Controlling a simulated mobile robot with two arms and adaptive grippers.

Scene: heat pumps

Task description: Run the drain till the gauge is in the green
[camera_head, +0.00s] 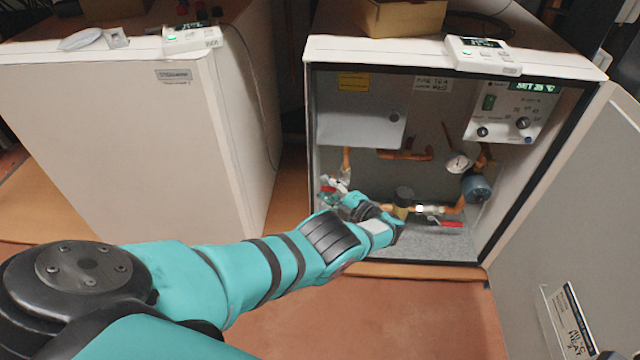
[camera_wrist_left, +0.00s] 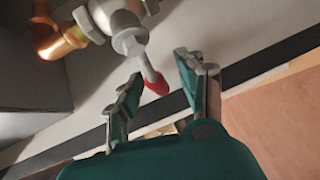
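The round white gauge (camera_head: 458,162) sits on the pipework inside the open cabinet; its needle and any green zone are too small to read. In the left wrist view, a metal valve (camera_wrist_left: 125,38) on a copper pipe has a short lever with a red tip (camera_wrist_left: 157,84). My left gripper (camera_head: 332,187) reaches into the lower left of the cabinet, at this valve. In the wrist view my left gripper (camera_wrist_left: 157,70) is open, with the red tip between its parted fingers; I cannot tell whether either touches it. My right gripper is out of view.
A second valve with a red lever (camera_head: 446,223) sits on the lower pipe to the right. The cabinet door (camera_head: 570,190) stands open at right. A control panel (camera_head: 514,108) and a grey box (camera_head: 360,110) are above. A closed cabinet (camera_head: 130,140) stands left.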

